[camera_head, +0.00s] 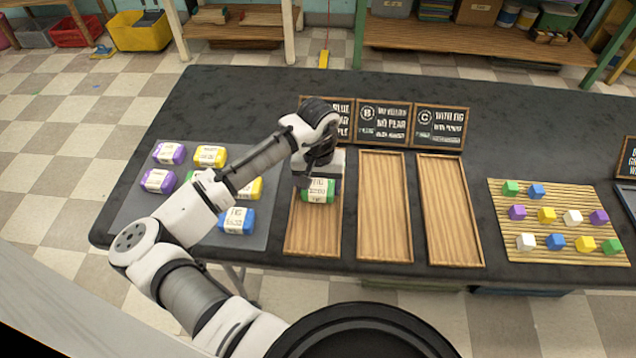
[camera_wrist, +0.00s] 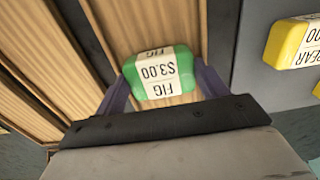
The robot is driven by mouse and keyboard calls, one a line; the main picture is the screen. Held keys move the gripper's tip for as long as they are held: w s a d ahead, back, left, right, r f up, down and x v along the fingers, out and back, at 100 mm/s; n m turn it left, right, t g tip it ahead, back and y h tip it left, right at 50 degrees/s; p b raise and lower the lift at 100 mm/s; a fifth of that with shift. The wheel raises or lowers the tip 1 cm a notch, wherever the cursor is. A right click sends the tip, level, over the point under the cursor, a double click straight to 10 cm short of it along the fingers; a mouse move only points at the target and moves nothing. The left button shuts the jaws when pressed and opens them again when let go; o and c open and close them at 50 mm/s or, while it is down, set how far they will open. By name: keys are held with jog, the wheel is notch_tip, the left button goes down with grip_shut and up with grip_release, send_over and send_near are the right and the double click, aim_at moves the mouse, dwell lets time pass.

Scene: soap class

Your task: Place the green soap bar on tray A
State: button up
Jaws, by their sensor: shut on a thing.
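The green soap bar (camera_head: 318,194) has a white label and is between the fingers of my gripper (camera_head: 319,184). In the wrist view the bar (camera_wrist: 135,78) reads "FIG $3.00", and both fingers of my gripper (camera_wrist: 162,88) close on its sides. Tray A (camera_head: 312,240) is the leftmost wooden tray, and the bar is over it. I cannot tell whether the bar touches the tray floor. The sign behind this tray (camera_head: 346,118) is mostly hidden by my arm.
A grey mat (camera_head: 140,210) at left holds several purple, yellow, blue and green soaps, partly covered by my arm. A slatted mat (camera_head: 505,235) holds small coloured cubes.

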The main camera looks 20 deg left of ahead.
aim_at(318, 187)
jog(key=shift+f, duration=0.2)
jog(key=shift+f, duration=0.2)
jog(key=o, duration=1)
jog(key=shift+r, duration=0.1)
notch_tip(318, 187, up, 12)
jog(key=shift+r+b, duration=0.15)
jog(key=shift+b, duration=0.85)
